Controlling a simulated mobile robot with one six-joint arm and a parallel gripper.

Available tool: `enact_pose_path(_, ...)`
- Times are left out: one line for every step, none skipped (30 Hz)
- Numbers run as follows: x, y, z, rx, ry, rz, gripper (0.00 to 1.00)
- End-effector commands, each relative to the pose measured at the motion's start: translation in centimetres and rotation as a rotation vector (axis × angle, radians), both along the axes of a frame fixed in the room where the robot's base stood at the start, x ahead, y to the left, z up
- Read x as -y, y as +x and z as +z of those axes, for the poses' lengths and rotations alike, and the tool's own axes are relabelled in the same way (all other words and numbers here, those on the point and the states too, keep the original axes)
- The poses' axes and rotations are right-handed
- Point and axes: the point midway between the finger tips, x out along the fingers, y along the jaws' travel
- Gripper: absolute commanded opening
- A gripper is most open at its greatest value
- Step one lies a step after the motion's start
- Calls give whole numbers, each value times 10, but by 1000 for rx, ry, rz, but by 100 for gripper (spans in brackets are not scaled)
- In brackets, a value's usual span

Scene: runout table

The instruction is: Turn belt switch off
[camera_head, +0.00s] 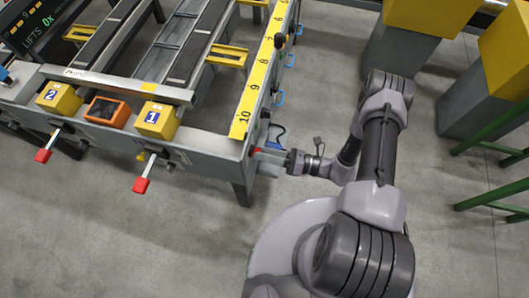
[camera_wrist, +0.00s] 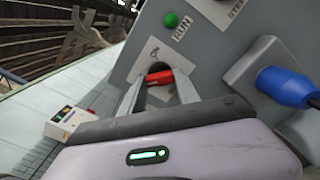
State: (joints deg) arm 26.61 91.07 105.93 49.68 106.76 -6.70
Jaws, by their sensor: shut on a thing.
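The belt switch, a red knob (camera_wrist: 161,77), sits on a pale plate on a grey panel (camera_wrist: 205,55) in the wrist view. My gripper (camera_wrist: 160,86) has one finger on each side of the red knob and is shut on it. The fingers hide part of the knob, and its exact turn angle is hard to tell. In the head view a small red spot of the switch (camera_head: 257,149) shows at the table's right corner, with my gripper (camera_head: 268,158) against it. A green lamp (camera_wrist: 171,19) labelled RUN is above the knob.
A blue plug (camera_wrist: 285,88) in a grey socket juts out right of the knob. The runout table (camera_head: 205,142) carries two levers with red grips (camera_head: 43,155) (camera_head: 141,185). Yellow-topped grey machines (camera_head: 505,60) stand at the right. Open floor lies in front.

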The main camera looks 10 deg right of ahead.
Motion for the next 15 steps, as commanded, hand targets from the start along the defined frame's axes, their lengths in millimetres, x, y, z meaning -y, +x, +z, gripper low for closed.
enact_pose_path(0, 0, 0, 2, -1, -1, 0)
enact_pose_path(0, 0, 0, 2, -1, -1, 0)
enact_pose_path(0, 0, 0, 2, -1, -1, 0)
enact_pose_path(0, 0, 0, 2, -1, -1, 0)
enact_pose_path(0, 0, 0, 2, -1, -1, 0)
enact_pose_path(0, 0, 0, 2, -1, -1, 40)
enact_pose_path(0, 0, 0, 2, -1, -1, 46)
enact_pose_path(0, 0, 0, 2, -1, -1, 52)
enact_pose_path(0, 0, 0, 1, -1, -1, 60)
enact_pose_path(0, 0, 0, 1, -1, -1, 60)
enact_pose_path(0, 0, 0, 1, 0, 0, 60)
enact_pose_path(0, 0, 0, 1, 0, 0, 60)
enact_pose_path(0, 0, 0, 1, 0, 0, 60)
enact_pose_path(0, 0, 0, 1, 0, 0, 60)
enact_pose_path(0, 0, 0, 1, 0, 0, 60)
